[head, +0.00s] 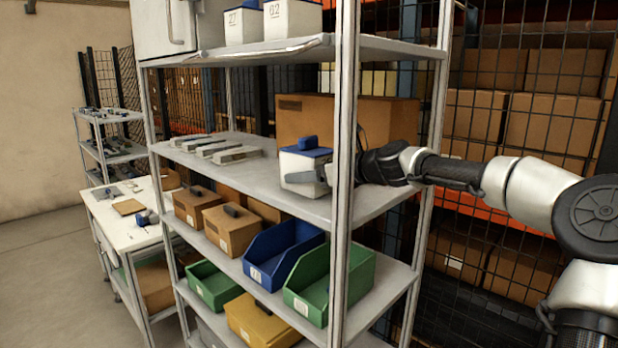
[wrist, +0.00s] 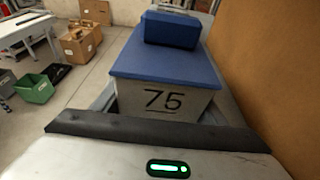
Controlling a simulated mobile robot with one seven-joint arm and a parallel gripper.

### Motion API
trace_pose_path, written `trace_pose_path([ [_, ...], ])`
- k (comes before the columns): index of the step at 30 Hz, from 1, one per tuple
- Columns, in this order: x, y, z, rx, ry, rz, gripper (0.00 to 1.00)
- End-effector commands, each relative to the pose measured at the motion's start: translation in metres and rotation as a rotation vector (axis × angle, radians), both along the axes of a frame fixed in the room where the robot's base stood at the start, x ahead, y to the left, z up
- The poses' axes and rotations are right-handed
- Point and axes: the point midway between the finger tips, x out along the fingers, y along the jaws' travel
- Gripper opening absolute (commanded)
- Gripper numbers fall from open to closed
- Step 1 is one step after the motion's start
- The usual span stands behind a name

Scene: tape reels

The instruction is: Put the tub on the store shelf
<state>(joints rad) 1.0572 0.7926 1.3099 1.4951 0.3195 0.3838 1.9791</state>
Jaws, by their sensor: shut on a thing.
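The tub (head: 303,165) is white with a blue lid and a blue block-shaped top part. In the head view it is at the middle shelf (head: 270,180) of the rack, toward the right end. My gripper (head: 318,176) reaches in from the right, past the front upright, and is shut on the tub. In the wrist view the tub (wrist: 165,85) is upright between the fingers, its front marked 75. The upright hides part of my gripper in the head view. I cannot tell whether the tub's base touches the shelf.
A large cardboard box (head: 390,118) stands right behind the tub. Flat grey pieces (head: 215,148) lie on the shelf's left part, with bare shelf between. White tubs (head: 292,18) stand on the shelf above. Blue (head: 285,250) and green bins (head: 330,280) and brown boxes (head: 232,230) fill the shelf below.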

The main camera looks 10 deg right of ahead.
Motion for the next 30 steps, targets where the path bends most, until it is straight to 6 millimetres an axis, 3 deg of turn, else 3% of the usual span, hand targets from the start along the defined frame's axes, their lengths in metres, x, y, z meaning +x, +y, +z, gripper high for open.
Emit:
trace_pose_path([
  [3,0.0,0.0,-0.002,0.0,0.0,0.0,0.42],
  [4,0.0,0.0,-0.002,0.0,0.0,0.0,0.7],
  [5,0.0,0.0,-0.002,0.0,0.0,0.0,0.74],
  [17,-0.004,-0.005,0.002,0.0,0.0,-0.003,0.74],
  [30,-0.072,-0.054,0.027,-0.001,0.0,-0.006,0.74],
])
